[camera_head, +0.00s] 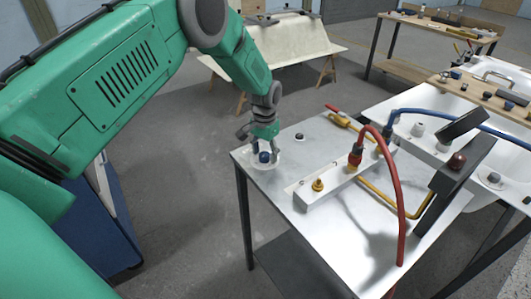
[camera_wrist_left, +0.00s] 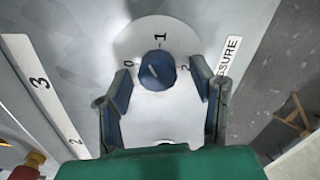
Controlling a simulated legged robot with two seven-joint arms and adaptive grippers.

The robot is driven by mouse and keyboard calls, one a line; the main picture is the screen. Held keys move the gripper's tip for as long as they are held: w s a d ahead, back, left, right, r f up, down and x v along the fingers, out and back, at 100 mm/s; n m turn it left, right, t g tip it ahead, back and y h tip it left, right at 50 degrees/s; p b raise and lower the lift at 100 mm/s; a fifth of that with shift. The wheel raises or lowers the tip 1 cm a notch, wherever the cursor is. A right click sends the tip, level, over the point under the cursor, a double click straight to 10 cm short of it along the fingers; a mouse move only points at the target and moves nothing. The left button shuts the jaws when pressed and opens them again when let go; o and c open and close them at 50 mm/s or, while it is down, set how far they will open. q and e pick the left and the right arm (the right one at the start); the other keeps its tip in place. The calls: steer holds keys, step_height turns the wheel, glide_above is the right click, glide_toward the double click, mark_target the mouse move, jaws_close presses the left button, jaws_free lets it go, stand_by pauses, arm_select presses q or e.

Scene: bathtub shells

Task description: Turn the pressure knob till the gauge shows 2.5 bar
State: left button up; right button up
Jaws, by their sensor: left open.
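The pressure knob (camera_head: 264,157) is small, round and dark blue, on a pale dial plate near the left corner of the metal table. In the left wrist view the knob (camera_wrist_left: 157,70) has a pale pointer line, and the dial plate (camera_wrist_left: 130,42) shows 0, 1 and 2. My left gripper (camera_head: 264,146) points down over the knob. In the left wrist view the fingers of my left gripper (camera_wrist_left: 162,80) are apart, one on each side of the knob, with visible gaps. I cannot make out a gauge face or reading. My right gripper is not in view.
A pale manifold block (camera_head: 330,188) with brass and red fittings stands right of the knob. A red hose (camera_head: 398,190) and a blue hose (camera_head: 440,112) arch over the table. A dark post (camera_head: 455,180) stands at the right. White tub shells (camera_head: 395,105) lie behind.

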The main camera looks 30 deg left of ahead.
mark_target(265, 153)
arm_select(q)
step_height(265, 153, up, 12)
stand_by(0.4)
steer(key=shift+w+f, duration=0.1)
steer(key=shift+f, duration=0.1)
